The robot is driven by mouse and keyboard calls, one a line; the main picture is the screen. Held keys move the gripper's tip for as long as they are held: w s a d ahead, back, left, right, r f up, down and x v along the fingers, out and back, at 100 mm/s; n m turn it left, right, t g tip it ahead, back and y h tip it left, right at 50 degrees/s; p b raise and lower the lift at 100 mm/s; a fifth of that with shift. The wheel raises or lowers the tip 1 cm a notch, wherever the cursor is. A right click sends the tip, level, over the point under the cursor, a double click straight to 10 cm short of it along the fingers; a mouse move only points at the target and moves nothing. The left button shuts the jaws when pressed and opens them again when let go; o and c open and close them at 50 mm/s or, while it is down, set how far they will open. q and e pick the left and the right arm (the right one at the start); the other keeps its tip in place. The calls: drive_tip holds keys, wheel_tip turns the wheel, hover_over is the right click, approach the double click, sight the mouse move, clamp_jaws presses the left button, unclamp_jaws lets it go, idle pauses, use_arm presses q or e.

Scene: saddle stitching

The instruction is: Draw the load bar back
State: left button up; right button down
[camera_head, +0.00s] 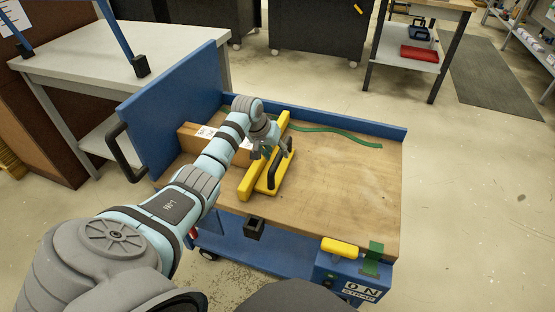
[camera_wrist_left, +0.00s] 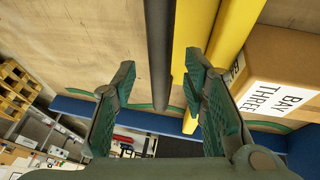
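The load bar is a long yellow bar (camera_head: 250,181) lying across the wooden deck of the blue cart, with a black handle (camera_head: 272,180) on its near right side. My left gripper (camera_head: 269,152) is over the far part of the handle. In the left wrist view, the gripper (camera_wrist_left: 160,75) is open. The black handle (camera_wrist_left: 158,45) runs between its two fingers with gaps on both sides, and the yellow bar (camera_wrist_left: 232,35) lies to the right, partly behind the right finger. I cannot tell how deep the handle sits between the fingers. My right gripper is not in view.
A cardboard box (camera_head: 190,138), labelled "BAY THREE" in the wrist view (camera_wrist_left: 285,85), stands against the bar's left side. A green strap (camera_head: 340,133) lies at the back. The blue rim (camera_head: 360,122) edges the deck. Bare deck (camera_head: 340,190) is free to the right.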

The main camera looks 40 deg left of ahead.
use_arm(q)
drive_tip(key=shift+x, duration=0.95)
clamp_jaws()
